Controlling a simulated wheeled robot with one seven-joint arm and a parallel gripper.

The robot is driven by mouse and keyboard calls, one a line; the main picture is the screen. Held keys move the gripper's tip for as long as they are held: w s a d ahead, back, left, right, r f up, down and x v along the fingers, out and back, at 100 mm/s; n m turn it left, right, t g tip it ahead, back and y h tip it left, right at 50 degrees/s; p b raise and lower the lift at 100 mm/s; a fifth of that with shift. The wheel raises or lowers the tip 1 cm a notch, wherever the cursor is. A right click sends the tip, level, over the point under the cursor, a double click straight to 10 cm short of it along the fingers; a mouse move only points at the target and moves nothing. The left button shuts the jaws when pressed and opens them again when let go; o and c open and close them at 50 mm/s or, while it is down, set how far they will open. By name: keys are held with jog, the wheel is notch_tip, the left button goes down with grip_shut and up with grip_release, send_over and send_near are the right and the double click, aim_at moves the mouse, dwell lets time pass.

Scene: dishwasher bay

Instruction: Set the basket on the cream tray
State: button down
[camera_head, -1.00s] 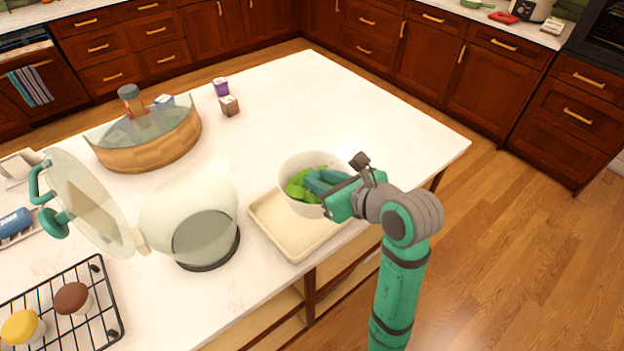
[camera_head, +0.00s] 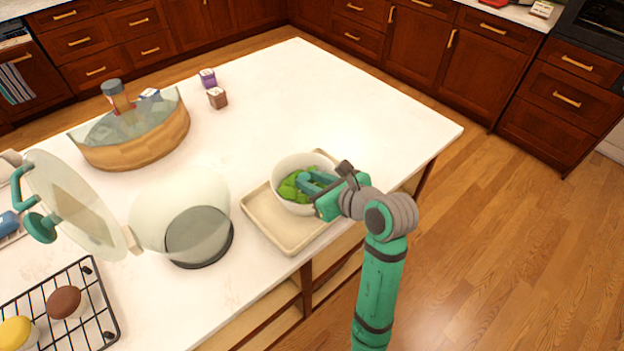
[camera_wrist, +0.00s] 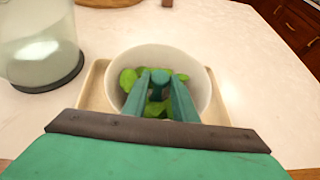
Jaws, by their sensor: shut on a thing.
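The basket (camera_head: 282,199) is a white round bowl holding several green leafy pieces (camera_head: 291,187). It also shows in the wrist view (camera_wrist: 200,92). It is upright over the back right part of the cream tray (camera_head: 281,237), a shallow rectangle near the counter's front edge. I cannot tell whether its base touches the tray. My gripper (camera_head: 309,181) reaches in from the right, its teal fingers inside the bowl among the green pieces. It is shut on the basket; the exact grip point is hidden. In the wrist view the tray (camera_wrist: 96,88) shows on both sides of the bowl.
A clear glass vessel (camera_head: 182,215) with a dark base stands close left of the tray. A leaning glass lid (camera_head: 75,205), a wire rack (camera_head: 100,318) and a wooden tub (camera_head: 135,150) are farther left. Two small boxes (camera_head: 217,98) stand behind. The counter behind the tray is clear.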

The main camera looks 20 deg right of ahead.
jog(key=shift+f, duration=0.15)
jog(key=c, duration=1.4)
grip_release()
jog(key=shift+c, duration=0.2)
jog(key=shift+d, duration=0.1)
